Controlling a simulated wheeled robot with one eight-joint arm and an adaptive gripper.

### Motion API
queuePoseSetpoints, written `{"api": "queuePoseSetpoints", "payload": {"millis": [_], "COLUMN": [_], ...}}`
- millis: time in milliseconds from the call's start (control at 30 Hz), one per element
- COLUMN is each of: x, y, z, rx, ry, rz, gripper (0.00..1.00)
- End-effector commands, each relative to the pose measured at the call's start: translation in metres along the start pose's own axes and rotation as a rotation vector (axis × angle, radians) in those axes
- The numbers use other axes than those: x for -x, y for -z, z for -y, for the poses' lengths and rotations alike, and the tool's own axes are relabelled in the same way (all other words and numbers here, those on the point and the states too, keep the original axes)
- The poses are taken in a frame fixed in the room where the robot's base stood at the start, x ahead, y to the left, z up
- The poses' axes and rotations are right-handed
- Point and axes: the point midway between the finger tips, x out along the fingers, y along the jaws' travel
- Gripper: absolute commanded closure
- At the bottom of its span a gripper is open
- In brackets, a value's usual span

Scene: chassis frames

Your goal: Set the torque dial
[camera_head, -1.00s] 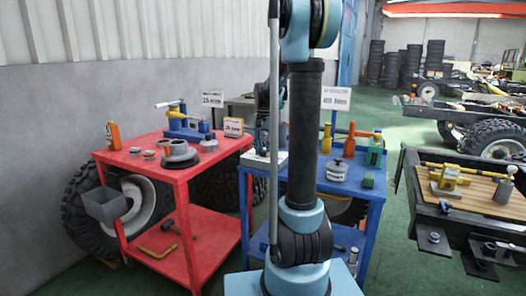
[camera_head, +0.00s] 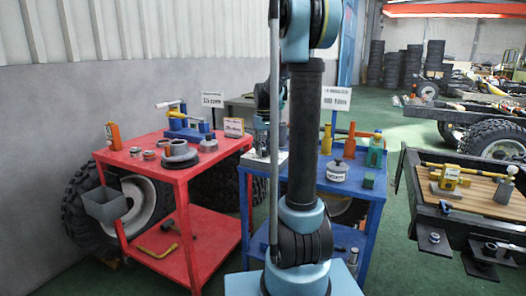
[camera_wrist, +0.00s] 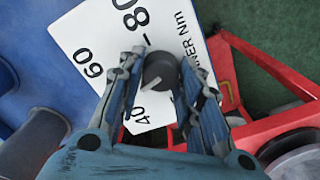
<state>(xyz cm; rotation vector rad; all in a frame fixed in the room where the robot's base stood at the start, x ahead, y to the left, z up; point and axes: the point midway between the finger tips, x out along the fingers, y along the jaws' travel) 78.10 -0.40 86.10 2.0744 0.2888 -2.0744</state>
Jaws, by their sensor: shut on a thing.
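In the wrist view the torque dial is a dark round knob (camera_wrist: 160,70) on a white plate (camera_wrist: 95,28) printed with 40, 60, 80 and a Nm label. A pale mark on the knob's rim faces roughly the 40 side. My gripper (camera_wrist: 161,57) has its two fingers on either side of the knob and is shut on it. The fingers cover part of the scale. In the head view a white plate (camera_head: 255,166) shows at the left of the blue trolley (camera_head: 240,190); my arm hides most of that area, including the knob.
A red trolley (camera_head: 215,160) with a blue vise (camera_head: 186,124), small tins and a funnel-like grey part stands at the left. Bottles, a white pot (camera_head: 338,171) and a green block (camera_head: 368,181) stand right of my arm.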

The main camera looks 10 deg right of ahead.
Motion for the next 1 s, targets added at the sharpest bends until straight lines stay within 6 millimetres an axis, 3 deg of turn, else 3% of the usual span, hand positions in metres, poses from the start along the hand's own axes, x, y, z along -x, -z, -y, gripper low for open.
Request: {"api": "queuePoseSetpoints", "payload": {"millis": [1000], "x": [-0.0002], "y": [0.0009], "z": [-0.0026], "rx": [0.962], "ry": [-0.005], "rz": [0.0], "gripper": [0.91]}}
